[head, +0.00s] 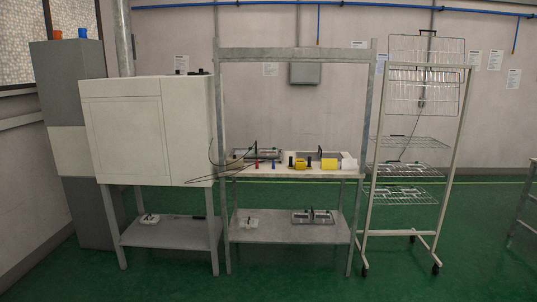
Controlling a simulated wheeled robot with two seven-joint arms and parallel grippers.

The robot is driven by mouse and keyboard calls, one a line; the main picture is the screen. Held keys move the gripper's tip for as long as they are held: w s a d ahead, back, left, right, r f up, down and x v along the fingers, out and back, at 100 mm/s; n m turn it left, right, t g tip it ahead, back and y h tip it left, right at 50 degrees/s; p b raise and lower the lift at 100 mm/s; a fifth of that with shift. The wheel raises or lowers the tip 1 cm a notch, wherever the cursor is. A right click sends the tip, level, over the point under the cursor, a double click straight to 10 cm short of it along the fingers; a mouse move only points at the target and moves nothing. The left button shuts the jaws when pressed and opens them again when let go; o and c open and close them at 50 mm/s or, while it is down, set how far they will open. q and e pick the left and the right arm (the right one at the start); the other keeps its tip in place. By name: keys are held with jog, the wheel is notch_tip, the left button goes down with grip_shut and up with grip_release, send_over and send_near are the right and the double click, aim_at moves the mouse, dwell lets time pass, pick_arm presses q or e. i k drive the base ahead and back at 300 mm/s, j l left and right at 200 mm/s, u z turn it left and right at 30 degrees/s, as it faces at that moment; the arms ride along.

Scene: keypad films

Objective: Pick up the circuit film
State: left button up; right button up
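I cannot single out the circuit film. Pale, sheet-like pieces lie on the middle wire shelf (410,169) and the lower wire shelf (404,195) of the wheeled rack (452,165) at the right; they are too small to identify. Flat trays or frames (257,154) lie at the back of the workbench (280,172) in the middle, and their contents are unclear. Neither of my grippers shows in the head view.
A white cabinet (145,125) on a stand is left of the workbench. Yellow rolls (329,164) and small red and blue items sit on the bench. Devices (312,216) rest on its lower shelf. The green floor (200,275) in front is clear.

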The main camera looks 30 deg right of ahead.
aim_at(274, 152)
jog(key=i+l, duration=0.2)
jog(key=l, duration=0.2)
jog(key=i+l, duration=0.2)
jog(key=l, duration=0.25)
jog(key=i+l, duration=0.15)
jog(key=l, duration=0.25)
jog(key=i+l+z, duration=0.1)
jog(key=l, duration=0.3)
jog(key=i+l, duration=0.5)
jog(key=l, duration=0.3)
jog(key=i+l, duration=0.2)
jog(key=l, duration=0.2)
jog(key=z, duration=0.05)
